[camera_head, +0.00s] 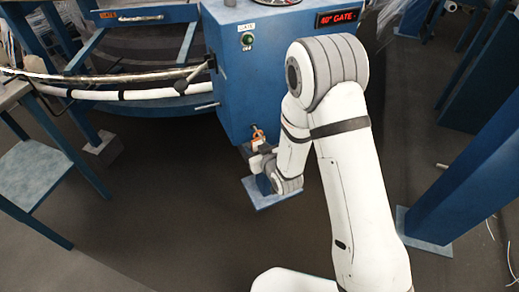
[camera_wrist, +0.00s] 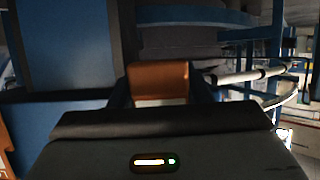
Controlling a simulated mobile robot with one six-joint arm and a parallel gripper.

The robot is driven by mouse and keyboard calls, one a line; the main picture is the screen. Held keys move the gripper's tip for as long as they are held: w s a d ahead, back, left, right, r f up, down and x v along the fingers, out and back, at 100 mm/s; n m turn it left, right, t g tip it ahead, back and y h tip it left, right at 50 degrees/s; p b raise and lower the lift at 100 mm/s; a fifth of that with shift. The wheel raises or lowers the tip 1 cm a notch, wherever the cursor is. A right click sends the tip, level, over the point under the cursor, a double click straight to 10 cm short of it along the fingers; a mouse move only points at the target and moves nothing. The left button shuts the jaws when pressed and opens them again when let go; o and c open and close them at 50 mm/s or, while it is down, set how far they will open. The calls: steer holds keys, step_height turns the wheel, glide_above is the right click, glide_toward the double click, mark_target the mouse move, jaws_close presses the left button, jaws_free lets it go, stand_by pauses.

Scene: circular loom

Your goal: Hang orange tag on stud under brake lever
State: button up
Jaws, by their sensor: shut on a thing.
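The orange tag (camera_head: 258,133) is in my gripper (camera_head: 257,143), low in front of the blue gate cabinet. In the wrist view the tag (camera_wrist: 158,76) sits between the two dark fingers of my gripper (camera_wrist: 160,92), which is shut on it. A dark lever (camera_head: 197,73), probably the brake lever, sticks out from the cabinet's left side. Below it a short pale stud (camera_head: 207,106) points left. The tag is apart from the stud, to its lower right in the head view. In the wrist view I cannot make out the stud.
The blue cabinet (camera_head: 228,95) carries a red-lettered display (camera_head: 338,18) and a green button (camera_head: 247,39). The loom's curved rails (camera_head: 130,94) run to the left. A blue-grey table (camera_head: 38,172) stands at the left, a blue post (camera_head: 465,160) at the right. Floor between is clear.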

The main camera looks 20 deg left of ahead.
steer(key=shift+c, duration=1.1)
steer(key=shift+s+d+r, duration=0.1)
steer(key=shift+s, duration=0.05)
steer(key=shift+s+d+r, duration=0.15)
steer(key=shift+s+d, duration=0.1)
steer(key=shift+s, duration=0.05)
steer(key=shift+d, duration=0.1)
steer(key=shift+s+d+r+b, duration=0.2)
steer(key=shift+s+d+b, duration=0.2)
steer(key=shift+s+d, duration=0.5)
steer(key=shift+s+d+r+b, duration=0.15)
steer(key=shift+s+d+b, duration=0.25)
steer(key=shift+s+d, duration=0.45)
steer(key=shift+s+a, duration=0.15)
steer(key=shift+a, duration=0.05)
